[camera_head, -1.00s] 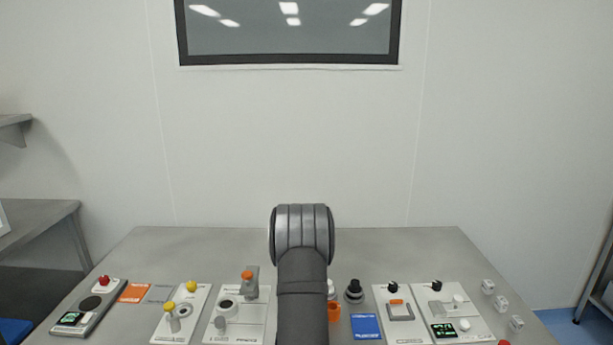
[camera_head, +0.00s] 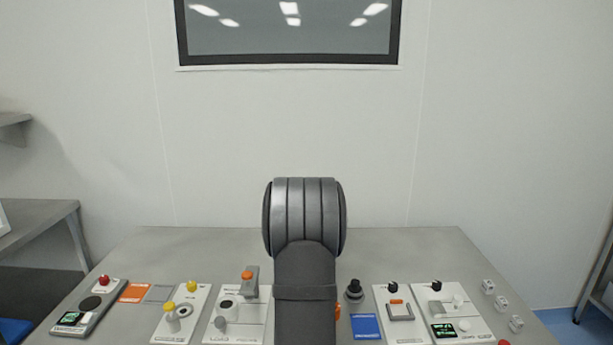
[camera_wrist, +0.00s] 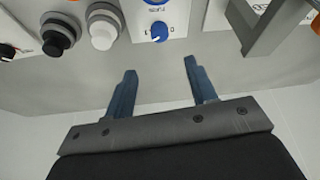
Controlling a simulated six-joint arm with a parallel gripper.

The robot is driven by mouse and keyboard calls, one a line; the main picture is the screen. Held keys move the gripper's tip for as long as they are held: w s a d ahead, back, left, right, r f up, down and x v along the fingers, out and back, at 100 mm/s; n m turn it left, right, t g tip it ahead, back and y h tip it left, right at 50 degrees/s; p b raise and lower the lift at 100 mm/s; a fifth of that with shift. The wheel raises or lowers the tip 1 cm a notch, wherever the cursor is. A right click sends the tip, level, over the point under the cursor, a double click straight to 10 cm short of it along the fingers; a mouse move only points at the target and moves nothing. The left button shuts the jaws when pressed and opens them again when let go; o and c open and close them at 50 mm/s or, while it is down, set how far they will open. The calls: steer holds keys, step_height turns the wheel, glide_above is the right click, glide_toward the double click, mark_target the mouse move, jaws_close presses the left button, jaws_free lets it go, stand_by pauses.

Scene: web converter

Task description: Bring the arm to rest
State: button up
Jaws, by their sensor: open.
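My gripper (camera_wrist: 160,88) shows in the wrist view with its two blue-grey fingers wide apart and nothing between them. Its fingers reach over the front strip of the grey table (camera_wrist: 75,85). A blue knob (camera_wrist: 159,31) on a light panel lies beyond the fingertips, apart from them. In the head view my arm stands in the middle and hides part of the table; my gripper does not show there.
In the head view, control panels (camera_head: 236,331) line the table's front. The table behind them (camera_head: 190,250) is clear.

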steer(key=v, duration=0.4)
steer(key=x, duration=1.7)
steer(key=shift+s, duration=0.15)
steer(key=shift+d+n+g+y, duration=0.1)
steer(key=shift+n+g+y, duration=0.4)
steer(key=shift+n, duration=1.3)
steer(key=n+y, duration=0.1)
steer(key=n, duration=0.2)
steer(key=shift+d+n+g, duration=0.1)
steer(key=shift+n+g, duration=0.2)
steer(key=shift+n, duration=0.1)
steer(key=shift+r+n+y, duration=0.2)
steer(key=shift+n+y, duration=0.1)
steer(key=v, duration=0.7)
steer(key=shift+r, duration=0.3)
steer(key=shift+d, duration=0.15)
